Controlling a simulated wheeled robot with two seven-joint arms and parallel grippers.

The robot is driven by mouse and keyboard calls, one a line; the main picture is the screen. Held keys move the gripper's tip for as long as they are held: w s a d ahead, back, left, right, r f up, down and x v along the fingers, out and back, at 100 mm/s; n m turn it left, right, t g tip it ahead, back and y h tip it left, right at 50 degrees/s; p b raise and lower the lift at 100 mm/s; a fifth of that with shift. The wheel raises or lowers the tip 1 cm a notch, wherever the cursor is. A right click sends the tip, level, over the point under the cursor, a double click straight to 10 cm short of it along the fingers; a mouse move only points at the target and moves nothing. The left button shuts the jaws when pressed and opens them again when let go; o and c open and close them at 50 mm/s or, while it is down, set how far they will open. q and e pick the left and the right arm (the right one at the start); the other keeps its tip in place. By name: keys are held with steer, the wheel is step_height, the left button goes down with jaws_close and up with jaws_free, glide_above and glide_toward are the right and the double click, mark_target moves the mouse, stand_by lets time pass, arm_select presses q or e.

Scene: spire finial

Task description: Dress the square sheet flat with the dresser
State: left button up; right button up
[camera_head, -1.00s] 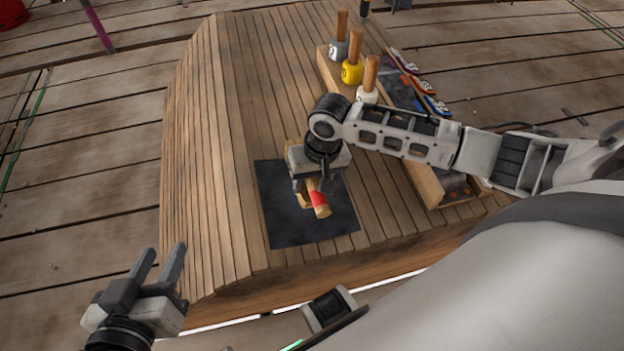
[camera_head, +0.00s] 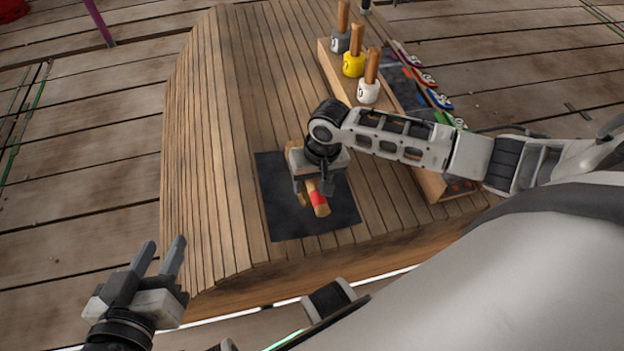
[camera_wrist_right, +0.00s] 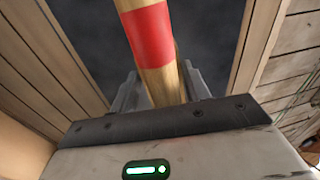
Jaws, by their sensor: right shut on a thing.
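The square sheet (camera_head: 283,215) is dark grey and lies on the slatted wooden bench top. My right gripper (camera_head: 314,187) is over the sheet, shut on the dresser (camera_head: 319,203), a wooden tool with a red band on its handle. In the right wrist view the dresser's handle (camera_wrist_right: 150,40) runs between the fingers, with the dark sheet (camera_wrist_right: 205,45) behind it. The dresser's far end is mostly hidden by the gripper; I cannot tell whether it touches the sheet. My left gripper (camera_head: 158,258) is open and empty, off the bench's front left edge.
A wooden rack (camera_head: 335,75) at the back right holds mallets with grey, yellow (camera_head: 353,64) and white (camera_head: 369,92) heads. Coloured tools (camera_head: 427,78) lie beside it. The bench's left slatted side (camera_head: 200,150) is bare. Plank flooring surrounds the bench.

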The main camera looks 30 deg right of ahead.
steer(key=shift+s+r+p, duration=0.1)
steer(key=shift+r+p, duration=2.05)
steer(key=shift+p, duration=0.65)
steer(key=shift+f, duration=0.1)
step_height(320, 180, down, 4)
steer(key=shift+f+b, duration=0.25)
steer(key=shift+b, duration=0.8)
steer(key=shift+r, duration=0.1)
jaws_close()
step_height(320, 180, up, 4)
steer(key=p, duration=0.6)
steer(key=shift+r, duration=0.2)
steer(key=shift+f, duration=0.1)
